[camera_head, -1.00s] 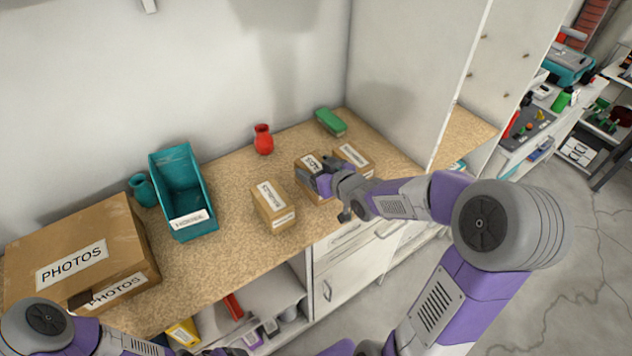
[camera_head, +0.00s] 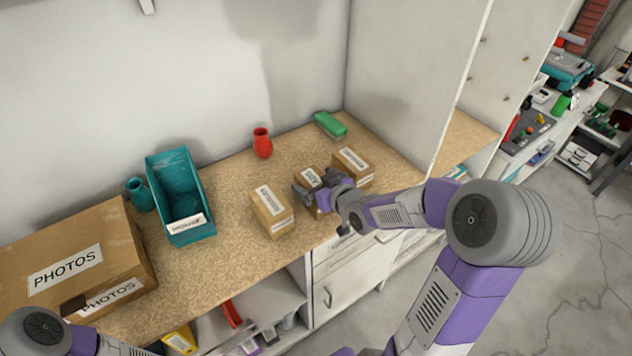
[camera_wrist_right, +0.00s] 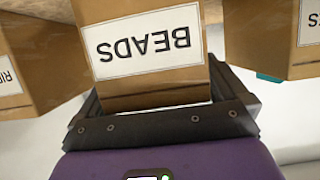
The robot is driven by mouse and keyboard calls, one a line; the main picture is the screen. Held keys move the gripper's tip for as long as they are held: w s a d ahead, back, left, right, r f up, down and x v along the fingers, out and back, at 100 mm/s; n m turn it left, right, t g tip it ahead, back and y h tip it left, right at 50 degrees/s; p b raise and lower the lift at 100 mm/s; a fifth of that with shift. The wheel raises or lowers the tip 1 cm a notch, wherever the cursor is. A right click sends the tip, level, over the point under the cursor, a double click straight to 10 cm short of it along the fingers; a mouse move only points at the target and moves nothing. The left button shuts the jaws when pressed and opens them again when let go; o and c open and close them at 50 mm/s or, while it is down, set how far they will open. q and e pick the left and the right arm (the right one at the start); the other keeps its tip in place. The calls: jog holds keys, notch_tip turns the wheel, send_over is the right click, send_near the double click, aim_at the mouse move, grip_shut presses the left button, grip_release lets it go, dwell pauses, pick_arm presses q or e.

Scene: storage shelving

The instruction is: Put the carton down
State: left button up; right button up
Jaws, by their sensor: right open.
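The carton labelled BEADS (camera_head: 310,178) stands on the speckled worktop (camera_head: 228,240) between two other cartons. My right gripper (camera_head: 318,187) is open at the carton's near end, with a finger on each side of it. In the right wrist view the BEADS carton (camera_wrist_right: 150,85) fills the space between the spread fingers. Its underside and contact with the worktop are hidden. My left arm shows at the bottom left of the head view; its gripper is not visible.
Similar cartons stand close on the left (camera_head: 271,212) and right (camera_head: 353,167). A red vase (camera_head: 262,144), a green box (camera_head: 330,124), a teal bin (camera_head: 187,205), a teal vase (camera_head: 139,194) and a large PHOTOS box (camera_head: 75,260) share the worktop. A tall panel (camera_head: 415,90) bounds the right.

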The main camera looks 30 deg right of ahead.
jog(key=shift+r, duration=0.25)
jog(key=b+v, duration=0.1)
jog(key=v, duration=1.1)
jog(key=shift+f, duration=0.1)
